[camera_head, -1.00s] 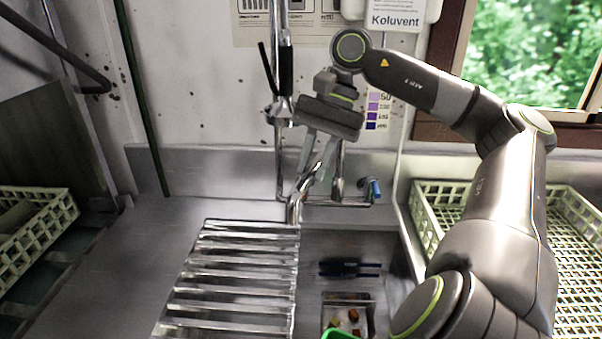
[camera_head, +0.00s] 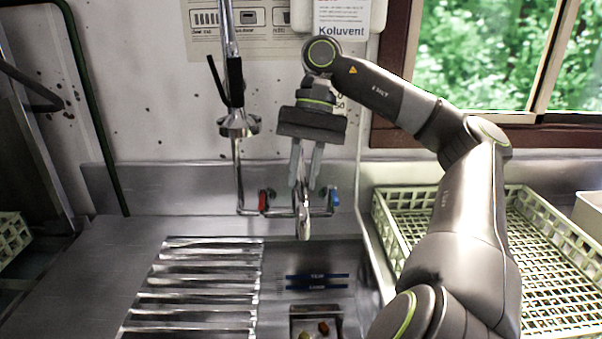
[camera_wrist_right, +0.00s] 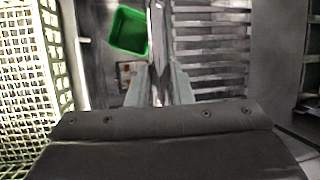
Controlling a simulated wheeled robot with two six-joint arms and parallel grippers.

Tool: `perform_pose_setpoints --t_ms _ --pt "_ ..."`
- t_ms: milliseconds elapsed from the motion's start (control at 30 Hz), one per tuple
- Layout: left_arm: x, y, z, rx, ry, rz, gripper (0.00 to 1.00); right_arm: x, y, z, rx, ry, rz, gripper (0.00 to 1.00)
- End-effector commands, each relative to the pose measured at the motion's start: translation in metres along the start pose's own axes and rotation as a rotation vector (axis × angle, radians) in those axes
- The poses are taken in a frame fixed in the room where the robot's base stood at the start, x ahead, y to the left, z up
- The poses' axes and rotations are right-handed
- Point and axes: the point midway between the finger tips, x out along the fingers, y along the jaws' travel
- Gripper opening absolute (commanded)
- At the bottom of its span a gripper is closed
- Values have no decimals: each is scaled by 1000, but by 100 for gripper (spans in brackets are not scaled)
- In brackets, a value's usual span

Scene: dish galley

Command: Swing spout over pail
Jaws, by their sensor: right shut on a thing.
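The chrome spout (camera_head: 304,222) hangs from the tap at the back of the sink and points forward over the sink basin, right of the ribbed drainer. My right gripper (camera_head: 304,182) is shut on the spout, one finger on each side of it. In the right wrist view the spout (camera_wrist_right: 157,50) runs between the fingers of this gripper (camera_wrist_right: 160,82). The green pail (camera_wrist_right: 130,31) shows in the right wrist view, just left of the spout; the head view does not show it. My left gripper is in neither view.
The ribbed metal drainer (camera_head: 205,282) lies left of the basin. A pale green dish basket (camera_head: 540,260) stands on the right. A red tap handle (camera_head: 263,201) and a blue one (camera_head: 334,198) flank the spout. A hanging sprayer (camera_head: 238,125) is left of my gripper.

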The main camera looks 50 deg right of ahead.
Motion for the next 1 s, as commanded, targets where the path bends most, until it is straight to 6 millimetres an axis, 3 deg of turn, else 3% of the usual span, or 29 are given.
perform_pose_setpoints --t_ms 100,133,267,633,833,1000 --pt "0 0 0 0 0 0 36 -1 1 1 -3 -1 3 0" --pt "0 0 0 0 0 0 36 -1 1 1 -3 -1 4 24" --pt "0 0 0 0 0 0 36 -1 1 0 -2 -1 3 41" --pt "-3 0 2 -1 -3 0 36 -5 0 0 0 -1 0 41" --pt "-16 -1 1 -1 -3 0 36 -34 -2 2 -2 0 -4 41" --pt "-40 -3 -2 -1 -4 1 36 -55 -1 3 3 -2 1 41"
